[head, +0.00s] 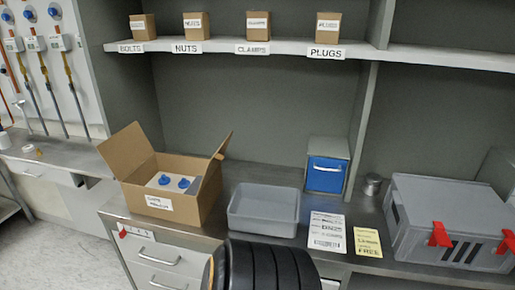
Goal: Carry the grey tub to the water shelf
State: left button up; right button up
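The grey tub (264,211) stands upright on the metal counter, near its front edge. It is open at the top and looks empty. It sits just right of an open cardboard box (203,205). No gripper shows in the head view, and nothing holds the tub. A shelf (225,46) above the counter carries labels reading bolts, nuts, clamps and plugs. I see no label reading water.
Right of the tub are two printed cards (327,230), a blue-fronted bin (325,174), a metal cup (373,185) and a grey case (450,210) with red latches. A black ribbed cylinder (262,266) rises in front of the tub. Floor shows at lower left.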

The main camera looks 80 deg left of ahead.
aim_at(99, 159)
jog(key=u, duration=2.6)
